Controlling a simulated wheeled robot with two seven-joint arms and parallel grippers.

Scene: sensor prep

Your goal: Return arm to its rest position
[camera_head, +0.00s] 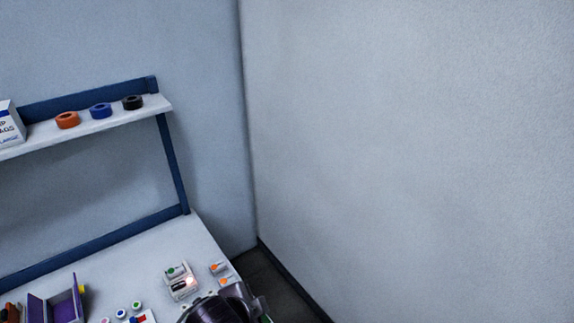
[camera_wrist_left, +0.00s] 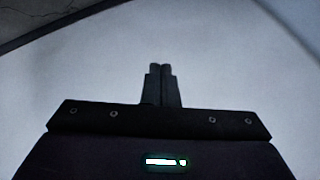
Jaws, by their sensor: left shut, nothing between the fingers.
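My left gripper (camera_wrist_left: 160,70) shows in the left wrist view, its two dark fingers pressed together with nothing between them. They point at a plain pale surface, and no object is near the tips. In the head view neither gripper's fingers can be made out. A dark rounded part of my own arm shows at the bottom edge, over the front right of the workbench. I cannot tell which arm it belongs to.
The workbench (camera_head: 135,262) holds a small white device (camera_head: 182,284) with a lit spot, orange-topped pieces (camera_head: 218,268) and a purple holder (camera_head: 62,308). A shelf (camera_head: 84,127) above carries orange, blue and black rolls. The right side is bare wall (camera_head: 410,140).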

